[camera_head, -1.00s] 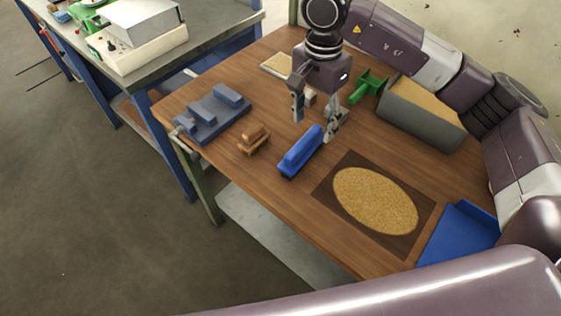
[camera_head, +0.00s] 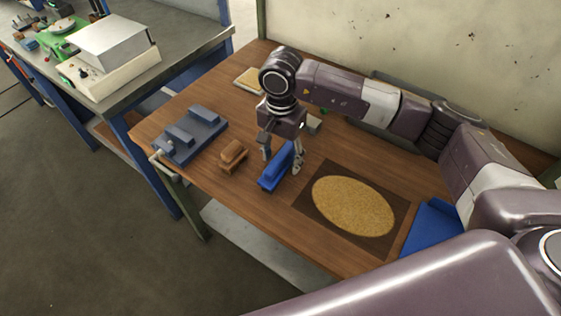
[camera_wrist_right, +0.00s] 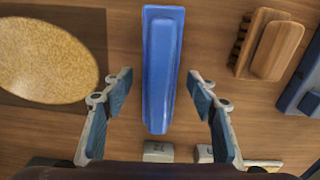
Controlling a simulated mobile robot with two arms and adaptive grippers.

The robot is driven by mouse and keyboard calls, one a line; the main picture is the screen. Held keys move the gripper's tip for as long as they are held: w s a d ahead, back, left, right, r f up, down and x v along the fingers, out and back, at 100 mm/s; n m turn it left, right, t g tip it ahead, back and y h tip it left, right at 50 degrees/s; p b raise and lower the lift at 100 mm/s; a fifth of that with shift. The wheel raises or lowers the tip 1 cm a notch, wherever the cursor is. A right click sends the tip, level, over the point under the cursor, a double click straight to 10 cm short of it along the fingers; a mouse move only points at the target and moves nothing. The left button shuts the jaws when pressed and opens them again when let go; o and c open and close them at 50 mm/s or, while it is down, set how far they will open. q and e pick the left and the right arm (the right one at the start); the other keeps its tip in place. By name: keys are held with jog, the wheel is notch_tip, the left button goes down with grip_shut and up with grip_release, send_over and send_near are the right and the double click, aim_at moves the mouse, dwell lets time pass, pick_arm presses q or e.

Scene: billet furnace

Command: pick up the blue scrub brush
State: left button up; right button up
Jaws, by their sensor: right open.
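The blue scrub brush (camera_head: 274,172) lies on the wooden workbench in the head view, its far end partly hidden behind my right gripper (camera_head: 282,163). In the right wrist view the blue brush (camera_wrist_right: 160,70) stands lengthwise in the picture. My right gripper (camera_wrist_right: 160,98) is open there, one finger on each side of the brush's near end, with a gap on both sides. Nothing is held. My left gripper is not in view.
A brown wooden brush (camera_head: 233,155) and a blue-grey block fixture (camera_head: 190,134) lie left of the blue brush. A dark mat with a tan oval (camera_head: 352,206) lies to the right, and a blue tray (camera_head: 432,226) beyond it. Small pale blocks (camera_wrist_right: 158,151) sit near the brush's end.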

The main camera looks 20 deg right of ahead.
aim_at(281, 153)
jog(key=c, duration=1.3)
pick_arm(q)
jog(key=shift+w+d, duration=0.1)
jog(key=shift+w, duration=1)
pick_arm(e)
jog(key=shift+c, duration=0.2)
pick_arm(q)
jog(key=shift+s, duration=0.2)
pick_arm(e)
jog(key=shift+r, duration=0.15)
jog(key=shift+r, duration=0.5)
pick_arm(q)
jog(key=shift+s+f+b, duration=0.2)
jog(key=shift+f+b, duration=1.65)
pick_arm(e)
notch_tip(281, 153, up, 19)
jog(key=shift+f, duration=0.1)
